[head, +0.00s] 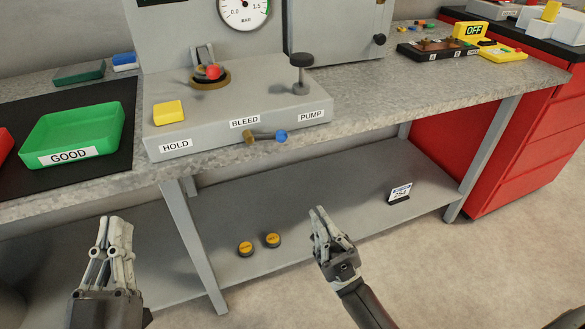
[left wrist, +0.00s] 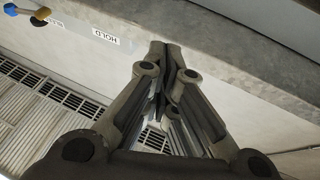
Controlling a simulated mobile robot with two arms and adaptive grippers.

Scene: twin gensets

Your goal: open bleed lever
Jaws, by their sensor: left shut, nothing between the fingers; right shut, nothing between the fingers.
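The bleed lever (head: 265,135) is a small brass valve with a blue end, on the front face of the grey test box below the BLEED label. The lever points to the right, roughly level. It also shows in the left wrist view (left wrist: 28,14) at the top left corner. My left gripper (head: 115,222) is shut and empty, in front of the bench below the green tray, well left of the lever. Its closed fingers (left wrist: 166,48) fill the middle of the left wrist view. My right gripper (head: 319,212) is shut and empty, below and right of the lever, apart from it.
The grey box (head: 215,105) carries a yellow HOLD block (head: 168,112), a red ball on a brass ring (head: 212,72) and a black PUMP knob (head: 301,60). A green GOOD tray (head: 75,130) stands left. The bench edge and a leg (head: 195,245) are near my arms.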

